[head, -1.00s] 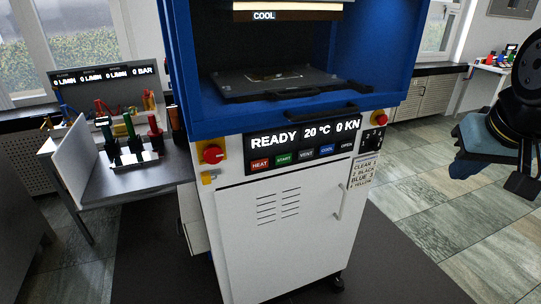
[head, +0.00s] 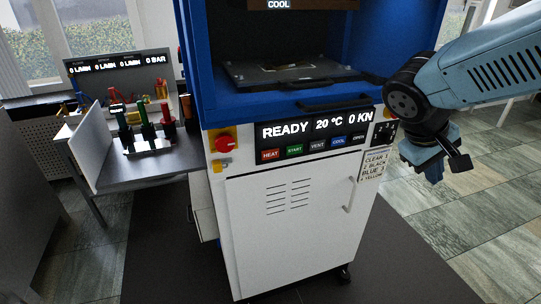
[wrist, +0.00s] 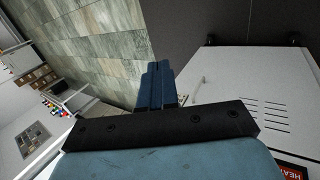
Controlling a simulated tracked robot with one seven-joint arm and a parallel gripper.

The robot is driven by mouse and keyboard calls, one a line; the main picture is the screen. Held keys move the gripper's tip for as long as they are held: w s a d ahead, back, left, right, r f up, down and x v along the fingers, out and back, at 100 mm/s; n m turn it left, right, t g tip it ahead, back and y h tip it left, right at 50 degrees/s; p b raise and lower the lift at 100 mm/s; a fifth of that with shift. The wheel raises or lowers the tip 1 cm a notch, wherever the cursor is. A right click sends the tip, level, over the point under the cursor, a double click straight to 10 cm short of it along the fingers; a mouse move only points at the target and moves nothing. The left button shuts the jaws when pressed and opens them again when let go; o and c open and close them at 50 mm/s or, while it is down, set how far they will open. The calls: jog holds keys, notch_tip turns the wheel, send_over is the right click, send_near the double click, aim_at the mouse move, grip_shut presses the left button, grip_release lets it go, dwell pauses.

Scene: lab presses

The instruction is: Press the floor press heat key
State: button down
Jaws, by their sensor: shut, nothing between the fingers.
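The floor press (head: 290,225) is a white cabinet with a blue upper housing, at the centre of the head view. Its red HEAT key (head: 270,155) is the leftmost of a row of labelled keys under a display reading READY, 20 °C, 0 KN. In the wrist view the HEAT key (wrist: 291,172) shows partly at the lower right edge. My gripper (head: 436,172) is shut and empty, to the right of the press front, apart from the HEAT key. In the wrist view its blue fingers (wrist: 157,85) are together, with the white cabinet to their right.
A red emergency stop (head: 224,144) sits left of the keys. A door handle (head: 351,194) and a press tray handle (head: 333,102) stick out from the front. Open tiled floor (head: 480,230) lies at right.

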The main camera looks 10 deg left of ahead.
jog(key=w+a+f+n+t+h, duration=0.3)
jog(key=w+a+f+n, duration=0.15)
jog(key=a, duration=0.25)
jog(key=w+a+f+n+t+y, duration=0.1)
jog(key=a+f+n+t, duration=0.3)
jog(key=a, duration=0.8)
jog(key=a+f+n+t+y, duration=0.4)
jog(key=a+n, duration=0.3)
jog(key=a, duration=0.4)
jog(key=shift+w+a+f+n+t, duration=0.3)
jog(key=shift+w+a+n+t, duration=0.1)
jog(key=shift+t, duration=0.2)
send_near(279, 155)
jog(key=shift+d+x, duration=0.15)
jog(key=shift+x, duration=0.9)
jog(key=shift+d+x, duration=0.1)
jog(key=shift+x, duration=0.95)
jog(key=shift+w+f, duration=0.1)
jog(key=shift+w+a, duration=0.2)
